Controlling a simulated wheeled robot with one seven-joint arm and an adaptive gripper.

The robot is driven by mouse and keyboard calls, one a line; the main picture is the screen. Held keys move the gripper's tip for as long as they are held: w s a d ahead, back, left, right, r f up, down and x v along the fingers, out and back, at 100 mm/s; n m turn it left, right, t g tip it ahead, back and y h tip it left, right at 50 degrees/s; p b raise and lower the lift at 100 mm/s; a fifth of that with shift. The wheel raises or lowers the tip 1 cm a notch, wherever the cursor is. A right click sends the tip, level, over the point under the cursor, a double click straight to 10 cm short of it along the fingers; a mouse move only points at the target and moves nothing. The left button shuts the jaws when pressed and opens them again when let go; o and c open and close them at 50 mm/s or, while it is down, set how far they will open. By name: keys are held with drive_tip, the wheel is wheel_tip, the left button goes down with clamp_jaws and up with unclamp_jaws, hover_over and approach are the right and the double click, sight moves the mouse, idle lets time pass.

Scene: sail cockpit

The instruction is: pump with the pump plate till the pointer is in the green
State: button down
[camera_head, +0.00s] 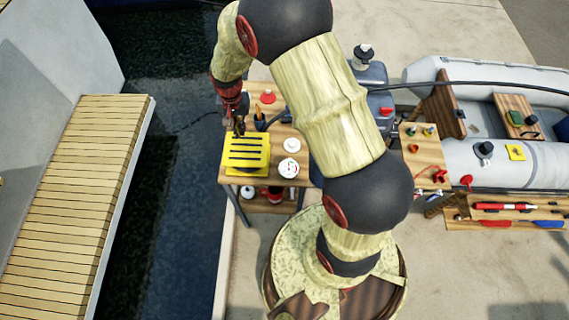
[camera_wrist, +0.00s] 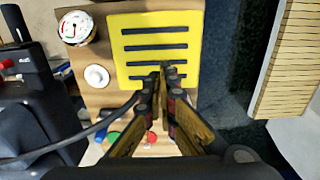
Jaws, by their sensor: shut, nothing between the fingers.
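The pump plate is a yellow plate with several black bars (camera_head: 234,168), lying on the wooden table at its left front corner. It also shows in the wrist view (camera_wrist: 127,72). My gripper (camera_head: 239,130) is shut and empty, pointing down over the plate's far edge. In the wrist view its fingertips (camera_wrist: 161,70) overlap the plate near one edge; I cannot tell whether they touch it. The round white gauge (camera_head: 288,168) sits right of the plate and also shows in the wrist view (camera_wrist: 76,27).
A white knob (camera_head: 291,145) stands beside the gauge. A red-topped item (camera_head: 267,96) and a dark holder (camera_head: 260,122) are at the table's back. A dark grey machine (camera_head: 372,75) with a black hose is behind my arm. A grey inflatable boat (camera_head: 490,155) lies right; water is left.

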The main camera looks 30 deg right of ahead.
wheel_tip(320, 180, up, 6)
drive_tip(key=f+m+b, duration=0.1)
drive_tip(key=m+b, duration=0.2)
drive_tip(key=m, duration=1.5)
hover_over(244, 146)
drive_tip(key=shift+r, duration=0.25)
wheel_tip(244, 146, down, 14)
drive_tip(key=shift+b, duration=0.35)
